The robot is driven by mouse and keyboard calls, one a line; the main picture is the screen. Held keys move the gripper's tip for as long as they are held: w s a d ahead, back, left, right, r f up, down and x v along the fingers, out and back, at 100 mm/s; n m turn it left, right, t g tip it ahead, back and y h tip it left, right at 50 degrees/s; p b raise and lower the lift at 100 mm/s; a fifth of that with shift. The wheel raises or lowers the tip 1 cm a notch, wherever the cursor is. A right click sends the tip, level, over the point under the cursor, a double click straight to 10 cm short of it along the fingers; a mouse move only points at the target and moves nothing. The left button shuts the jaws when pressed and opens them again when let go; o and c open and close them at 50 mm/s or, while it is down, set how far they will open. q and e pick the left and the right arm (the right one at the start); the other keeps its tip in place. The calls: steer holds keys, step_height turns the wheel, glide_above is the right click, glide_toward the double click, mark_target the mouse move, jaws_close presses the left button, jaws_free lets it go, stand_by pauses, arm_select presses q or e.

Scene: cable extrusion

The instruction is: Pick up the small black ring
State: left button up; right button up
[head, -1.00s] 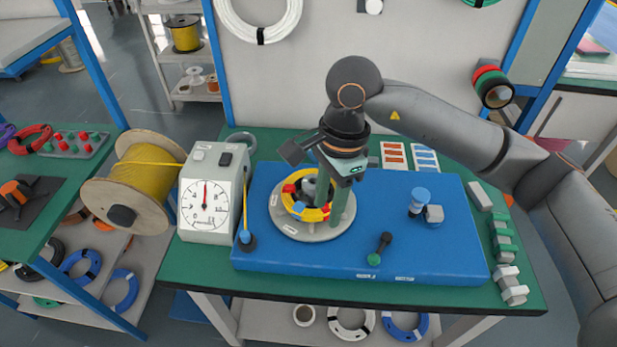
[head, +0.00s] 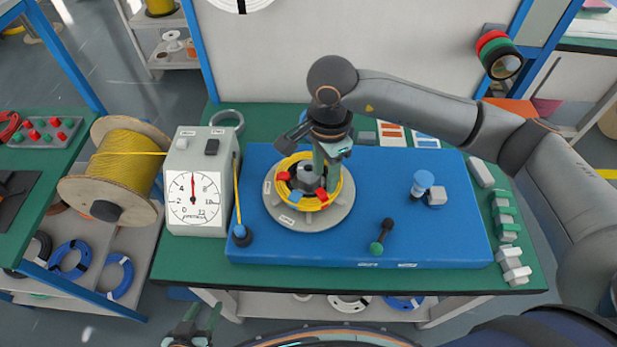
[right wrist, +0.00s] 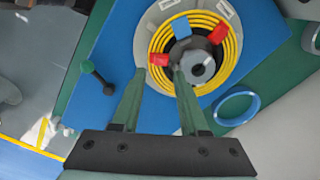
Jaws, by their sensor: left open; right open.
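No small ring that is plainly black stands out. My right gripper (head: 326,188) is open, pointing down over the yellow cable coil (head: 341,192). In the right wrist view its fingertips (right wrist: 159,75) are apart, near a red clip and the grey hub (right wrist: 196,68); contact cannot be told. My left gripper (head: 200,318) is open and empty at the bottom edge, in front of the table.
The coil sits on a round grey base (head: 318,219) on a blue board (head: 440,245). A dial box (head: 200,175) and a yellow cable spool (head: 125,165) stand left. A blue-capped post (head: 423,180) and a dark green-ended handle (head: 382,237) stand on the board's right part.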

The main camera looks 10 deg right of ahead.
mark_target(322, 192)
steer(key=f, duration=0.2)
steer(key=f+p, duration=0.1)
steer(key=f, duration=0.1)
steer(key=shift+s+a+f, duration=0.1)
steer(key=shift+a+f, duration=0.1)
steer(key=shift+f, duration=0.2)
jaws_close()
steer(key=shift+r, duration=0.1)
